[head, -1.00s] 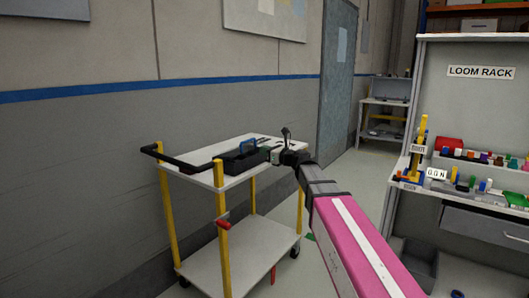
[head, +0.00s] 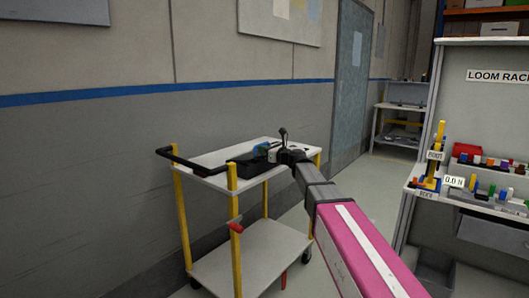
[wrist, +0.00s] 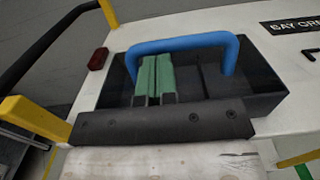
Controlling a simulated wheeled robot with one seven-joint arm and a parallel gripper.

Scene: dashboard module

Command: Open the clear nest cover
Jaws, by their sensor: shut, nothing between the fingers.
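A black box-shaped nest (wrist: 262,88) sits on the white top of a cart. A blue handle (wrist: 180,43) arches over it; the handle also shows in the head view (head: 263,148). I cannot clearly make out the clear cover itself. My gripper (wrist: 156,57) has its two green fingers pressed together, empty. They reach over the nest, with their tips at the handle's crossbar near its left end. I cannot tell whether the tips touch the bar or lie under it. In the head view my gripper (head: 273,154) is at the cart's top, close beside the handle.
The cart (head: 205,160) has yellow posts and a black push handle (head: 178,158) at its left. A small dark red block (wrist: 98,59) lies left of the nest. A black bay label (wrist: 290,27) is at right. A loom rack (head: 460,95) stands at right; floor between is clear.

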